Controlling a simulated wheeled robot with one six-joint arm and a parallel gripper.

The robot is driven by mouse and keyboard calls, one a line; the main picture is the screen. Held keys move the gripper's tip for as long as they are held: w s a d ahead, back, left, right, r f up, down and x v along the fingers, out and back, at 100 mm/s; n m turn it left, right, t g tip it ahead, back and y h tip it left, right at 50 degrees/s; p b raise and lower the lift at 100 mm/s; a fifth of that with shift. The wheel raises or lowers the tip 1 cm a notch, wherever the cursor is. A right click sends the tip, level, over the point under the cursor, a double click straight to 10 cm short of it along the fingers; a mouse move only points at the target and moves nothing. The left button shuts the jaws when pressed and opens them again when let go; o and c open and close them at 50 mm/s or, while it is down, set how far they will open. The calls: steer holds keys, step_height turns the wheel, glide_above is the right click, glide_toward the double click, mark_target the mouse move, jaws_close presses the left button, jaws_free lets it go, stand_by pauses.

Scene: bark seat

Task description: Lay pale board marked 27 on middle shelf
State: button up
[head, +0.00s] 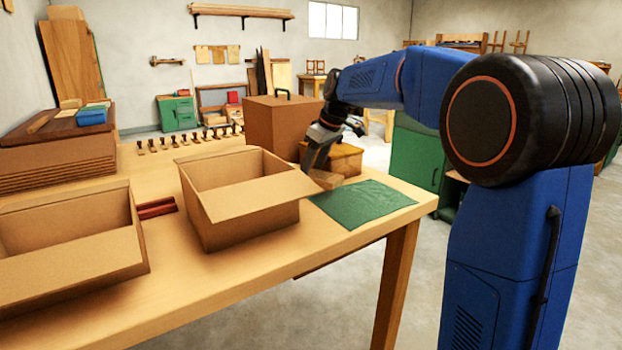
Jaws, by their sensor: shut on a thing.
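My gripper (316,166) is low over the right part of the workbench, pointing down. It is shut on a small pale wooden piece (328,181) beside the back left corner of a green cloth. No number can be read on this piece, so I cannot tell if it is the board marked 27. The fingertips are small and partly hidden. I cannot make out a middle shelf. A brown cabinet-like box (272,125) with a green handle stands behind the gripper; its inside is not visible.
Two open cardboard boxes (245,215) (62,270) stand on the workbench (300,262). The green cloth (362,204) lies near its right end. A wooden box (346,160) stands behind the gripper. Red bars (156,208) lie between the cartons. A layered stack (50,165) is at left.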

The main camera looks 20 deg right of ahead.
mark_target(314, 173)
steer(key=shift+f, duration=1.55)
steer(key=shift+f, duration=0.2)
steer(key=o, duration=0.9)
steer(key=shift+d+r, duration=0.1)
steer(key=shift+r, duration=0.35)
steer(key=v, duration=1.1)
steer(key=shift+s+r, duration=0.15)
steer(key=shift+r, duration=0.1)
